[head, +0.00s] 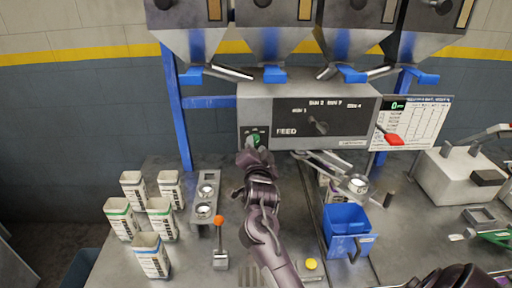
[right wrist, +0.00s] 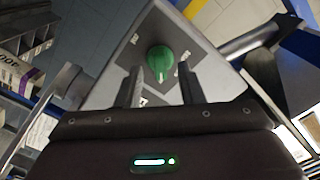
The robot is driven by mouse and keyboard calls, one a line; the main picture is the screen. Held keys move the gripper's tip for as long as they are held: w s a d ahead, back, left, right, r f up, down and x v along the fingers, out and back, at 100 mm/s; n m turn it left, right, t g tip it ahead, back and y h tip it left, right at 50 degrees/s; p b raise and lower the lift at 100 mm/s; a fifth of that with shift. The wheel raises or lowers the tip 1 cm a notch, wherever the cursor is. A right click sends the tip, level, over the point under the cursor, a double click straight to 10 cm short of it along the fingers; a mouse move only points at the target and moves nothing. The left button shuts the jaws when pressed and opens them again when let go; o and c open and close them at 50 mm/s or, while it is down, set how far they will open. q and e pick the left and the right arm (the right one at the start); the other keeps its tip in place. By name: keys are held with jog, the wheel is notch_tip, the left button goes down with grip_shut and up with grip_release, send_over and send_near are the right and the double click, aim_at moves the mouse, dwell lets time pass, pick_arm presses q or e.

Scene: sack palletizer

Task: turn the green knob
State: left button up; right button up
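The green knob (head: 254,140) sits at the lower left of the grey FEED panel (head: 285,118), partly hidden by my right gripper. In the right wrist view the round green knob (right wrist: 160,62) shows whole, on a dark square plate, with a pale mark at its lower edge. My right gripper (head: 253,158) is right in front of the knob. In the right wrist view its two fingers (right wrist: 161,72) are apart, one to each side of the knob, with a gap on both sides. I cannot tell how deep the fingertips reach. My left gripper is not in view.
A black selector dial (head: 318,126) is on the panel to the right. Blue-gated hoppers (head: 272,40) hang above.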

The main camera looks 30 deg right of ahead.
jog(key=b+v, duration=0.2)
jog(key=v, duration=0.4)
jog(key=shift+s+a, duration=0.2)
jog(key=shift+s, duration=0.1)
